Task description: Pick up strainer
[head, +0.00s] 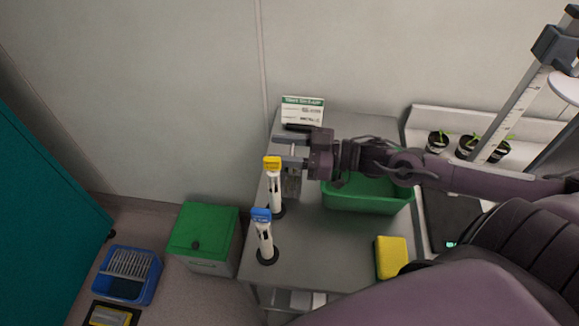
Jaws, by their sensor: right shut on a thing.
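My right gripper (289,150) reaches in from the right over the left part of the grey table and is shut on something. A small grey, mesh-like piece (292,184) shows just below the fingers; it looks like part of the strainer. Most of the held thing is hidden by the gripper, so its full shape and whether it touches the table cannot be told. My left gripper is not in view.
A yellow-topped bottle (274,190) and a blue-topped bottle (264,240) stand at the table's left edge. A green tub (368,202) sits under my right arm. A yellow sponge-like block (391,257) lies in front. A sign (302,109) stands behind.

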